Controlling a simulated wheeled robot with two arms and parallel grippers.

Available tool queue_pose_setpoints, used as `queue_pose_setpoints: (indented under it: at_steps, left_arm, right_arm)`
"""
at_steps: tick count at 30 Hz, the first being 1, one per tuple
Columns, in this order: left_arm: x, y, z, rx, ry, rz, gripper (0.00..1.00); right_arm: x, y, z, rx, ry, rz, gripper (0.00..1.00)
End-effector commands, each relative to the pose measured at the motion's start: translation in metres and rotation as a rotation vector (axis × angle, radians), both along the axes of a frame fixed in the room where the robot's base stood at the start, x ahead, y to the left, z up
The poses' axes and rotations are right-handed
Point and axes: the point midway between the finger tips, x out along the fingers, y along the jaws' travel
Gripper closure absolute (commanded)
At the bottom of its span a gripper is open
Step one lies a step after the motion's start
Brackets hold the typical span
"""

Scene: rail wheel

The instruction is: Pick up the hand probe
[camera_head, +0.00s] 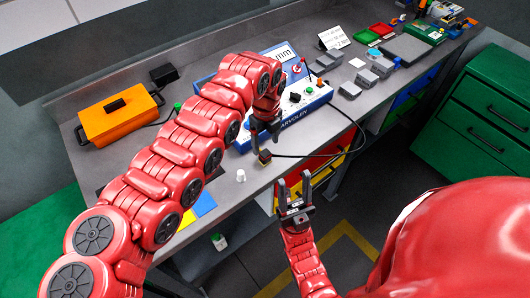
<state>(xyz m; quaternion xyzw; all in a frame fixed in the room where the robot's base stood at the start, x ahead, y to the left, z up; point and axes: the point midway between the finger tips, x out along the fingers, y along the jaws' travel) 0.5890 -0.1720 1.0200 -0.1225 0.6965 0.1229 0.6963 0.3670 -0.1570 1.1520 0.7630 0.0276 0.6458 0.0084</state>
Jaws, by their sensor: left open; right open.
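A small dark block with a yellowish part, which looks like the hand probe (265,157), sits near the front edge of the grey bench. A black cable (300,156) runs close by it to the right. My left gripper (265,142) points down just above the probe, open, with its fingers apart. I cannot tell whether the fingertips touch the probe. My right gripper (294,179) is open and empty, pointing up in front of the bench edge, below and right of the probe.
A blue and white instrument (296,108) stands behind my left gripper. An orange case (119,119) lies at the left of the bench (110,160). A small white bottle (241,175) stands near the front edge. Grey blocks (366,78) are at the right. A green cabinet (485,110) stands beyond.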

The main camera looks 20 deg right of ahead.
Motion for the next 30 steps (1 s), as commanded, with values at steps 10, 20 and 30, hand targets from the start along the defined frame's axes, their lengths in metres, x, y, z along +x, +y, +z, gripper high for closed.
queue_pose_setpoints:
  at_steps: [10, 20, 30]
  left_arm:
    - [-0.004, 0.002, -0.026, 0.004, 0.007, -0.003, 0.25]
    - [-0.001, 0.003, -0.059, 0.0, -0.001, -0.001, 0.25]
    - [-0.001, 0.003, -0.058, 0.0, -0.001, 0.0, 0.74]
  right_arm:
    - [0.0, 0.0, 0.029, 0.0, 0.0, 0.0, 0.5]
    - [0.0, 0.0, 0.035, 0.0, 0.0, 0.0, 0.5]
    - [0.0, 0.0, 0.035, 0.0, 0.0, 0.0, 0.5]
